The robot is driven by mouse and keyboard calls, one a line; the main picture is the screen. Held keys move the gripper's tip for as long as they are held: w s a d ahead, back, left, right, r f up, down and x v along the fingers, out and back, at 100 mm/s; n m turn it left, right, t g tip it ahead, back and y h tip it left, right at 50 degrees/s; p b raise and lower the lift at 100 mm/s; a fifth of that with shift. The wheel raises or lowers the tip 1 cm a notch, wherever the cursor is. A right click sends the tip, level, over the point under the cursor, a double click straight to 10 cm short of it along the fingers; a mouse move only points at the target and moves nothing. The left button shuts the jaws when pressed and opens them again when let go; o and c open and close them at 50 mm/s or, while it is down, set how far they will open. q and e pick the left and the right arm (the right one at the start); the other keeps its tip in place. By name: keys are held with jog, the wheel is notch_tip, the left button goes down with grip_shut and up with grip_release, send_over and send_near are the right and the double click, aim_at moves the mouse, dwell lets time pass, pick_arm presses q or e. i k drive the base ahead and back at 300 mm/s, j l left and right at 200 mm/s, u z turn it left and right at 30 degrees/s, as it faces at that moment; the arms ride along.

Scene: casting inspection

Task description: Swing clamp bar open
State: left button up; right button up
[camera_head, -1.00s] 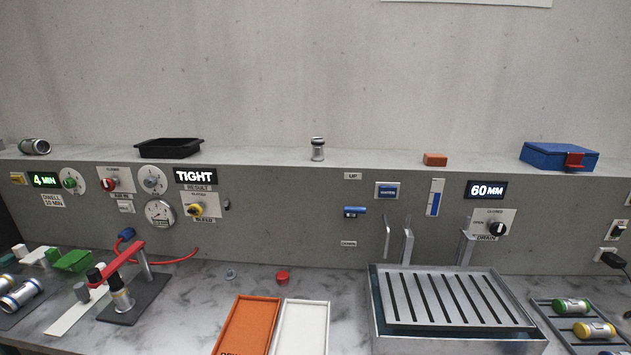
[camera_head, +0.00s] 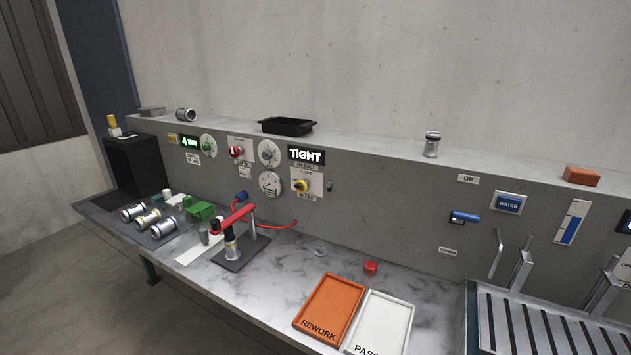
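The red clamp bar (camera_head: 233,217) lies over a fixture on a dark base plate (camera_head: 241,252) at the left of the bench. It runs from a grey post (camera_head: 252,221) at the back to a black knob (camera_head: 215,225) at its front end. A metal casting (camera_head: 231,245) stands upright under the bar, with a black part on top. A blue fitting (camera_head: 242,197) with a red hose sits behind the bar. Neither of my grippers shows in the head view.
An orange REWORK tray (camera_head: 330,308) and a white PASS tray (camera_head: 379,322) lie right of the fixture. Several castings (camera_head: 149,219) and green blocks (camera_head: 200,210) lie to its left. A slatted metal tank (camera_head: 545,325) stands at the right. A red cap (camera_head: 370,268) lies behind the trays.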

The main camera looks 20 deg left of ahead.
aim_at(218, 227)
jog(key=k+u, duration=0.1)
jog(key=u, duration=1.25)
